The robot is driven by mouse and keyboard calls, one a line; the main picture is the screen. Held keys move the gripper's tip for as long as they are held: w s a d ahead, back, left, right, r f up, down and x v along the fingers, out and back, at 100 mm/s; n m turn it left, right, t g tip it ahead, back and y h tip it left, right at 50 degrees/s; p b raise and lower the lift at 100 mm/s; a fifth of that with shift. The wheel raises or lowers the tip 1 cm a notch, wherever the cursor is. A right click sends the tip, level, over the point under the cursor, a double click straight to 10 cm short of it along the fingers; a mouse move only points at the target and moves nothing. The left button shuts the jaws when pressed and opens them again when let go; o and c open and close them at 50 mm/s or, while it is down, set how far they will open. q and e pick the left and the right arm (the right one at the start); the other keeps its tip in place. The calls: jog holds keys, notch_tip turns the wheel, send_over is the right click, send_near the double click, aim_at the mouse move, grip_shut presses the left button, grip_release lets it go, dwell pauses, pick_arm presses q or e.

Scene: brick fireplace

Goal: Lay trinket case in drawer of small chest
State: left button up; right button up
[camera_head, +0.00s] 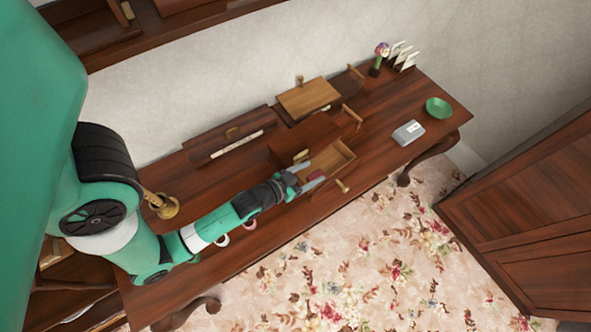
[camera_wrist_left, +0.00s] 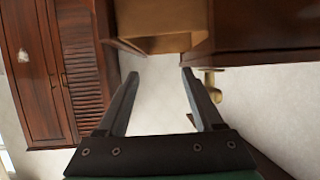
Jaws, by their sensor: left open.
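The small chest (camera_head: 300,132) is dark wood and stands on the long table. Its drawer (camera_head: 343,157) is pulled out toward the front, with a pale wooden inside. My right gripper is not in view.
The long table (camera_head: 380,165) also holds a grey box (camera_head: 408,133), a green bowl (camera_head: 438,107), a flower vase (camera_head: 378,65), a brass candlestick (camera_head: 163,207) and cups near my arm. A dark wooden cabinet (camera_head: 535,215) stands at right. The table's front edge is close to the drawer.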

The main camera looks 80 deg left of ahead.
pick_arm(q)
jog(key=v, duration=0.8)
jog(key=w+d+r+m+t+h, duration=0.1)
jog(key=w+r+t, duration=0.3)
jog(key=w+r, duration=0.8)
jog(key=w+d+r+m+t, duration=0.1)
jog(key=w+r+t, duration=0.3)
jog(key=w+r, duration=0.9)
jog(key=s+d+r+m+t+h, duration=0.1)
jog(key=s+d+r+t+h, duration=0.1)
jog(key=r, duration=1)
jog(key=s+d+r+m+t+h, duration=0.2)
jog(key=d+r, duration=0.4)
jog(key=r, duration=0.7)
jog(key=s+d+r+m+t+h, duration=0.1)
jog(key=s+d+r+t+h, duration=0.2)
jog(key=r, duration=0.9)
jog(key=shift+s+d+r, duration=0.2)
jog(key=shift+s+d, duration=0.4)
jog(key=shift+s, duration=0.55)
